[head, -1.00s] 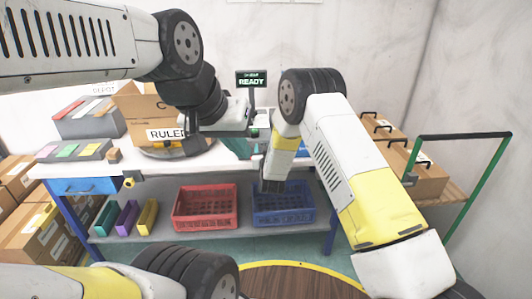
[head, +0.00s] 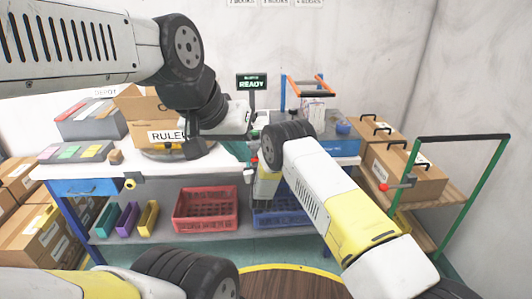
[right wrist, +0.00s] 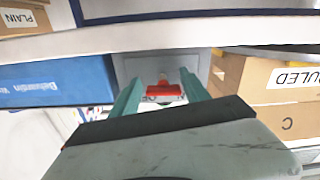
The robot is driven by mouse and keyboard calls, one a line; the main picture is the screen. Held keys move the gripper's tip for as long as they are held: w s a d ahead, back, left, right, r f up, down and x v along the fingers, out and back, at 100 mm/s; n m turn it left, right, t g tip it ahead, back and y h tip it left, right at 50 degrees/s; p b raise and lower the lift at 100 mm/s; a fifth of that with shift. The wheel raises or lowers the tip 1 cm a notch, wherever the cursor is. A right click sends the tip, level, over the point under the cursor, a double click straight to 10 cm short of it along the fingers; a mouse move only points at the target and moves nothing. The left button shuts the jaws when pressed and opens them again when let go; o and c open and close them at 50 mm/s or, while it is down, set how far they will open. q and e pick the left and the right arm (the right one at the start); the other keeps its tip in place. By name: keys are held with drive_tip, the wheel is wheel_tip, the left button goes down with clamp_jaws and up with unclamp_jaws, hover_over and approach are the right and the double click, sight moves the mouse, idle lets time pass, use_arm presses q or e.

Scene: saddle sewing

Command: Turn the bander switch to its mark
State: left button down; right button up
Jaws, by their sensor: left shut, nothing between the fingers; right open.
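In the right wrist view a red switch handle (right wrist: 163,92) sits on a grey plate (right wrist: 135,66), below a white edge. My right gripper (right wrist: 157,82) is open, its two teal fingers apart on either side of the red handle. Whether they touch it I cannot tell. In the head view my right arm hides its own fingers and the switch. A mark beside the switch cannot be made out. My left gripper (head: 249,121) is shut and empty, above the white table (head: 150,172) at its middle. A blue-based machine with an orange frame (head: 312,80) stands at the table's right.
A black screen (head: 251,82) reads READY. A red crate (head: 205,208) and a blue crate (head: 285,215) stand on the lower shelf. A lever with a red knob (head: 384,187) shows at the right near a green-framed cart (head: 475,180). Cartons (head: 405,170) stand on the right.

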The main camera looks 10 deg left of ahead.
drive_tip(key=shift+w, duration=0.1)
clamp_jaws()
drive_tip(key=shift+d, duration=0.1)
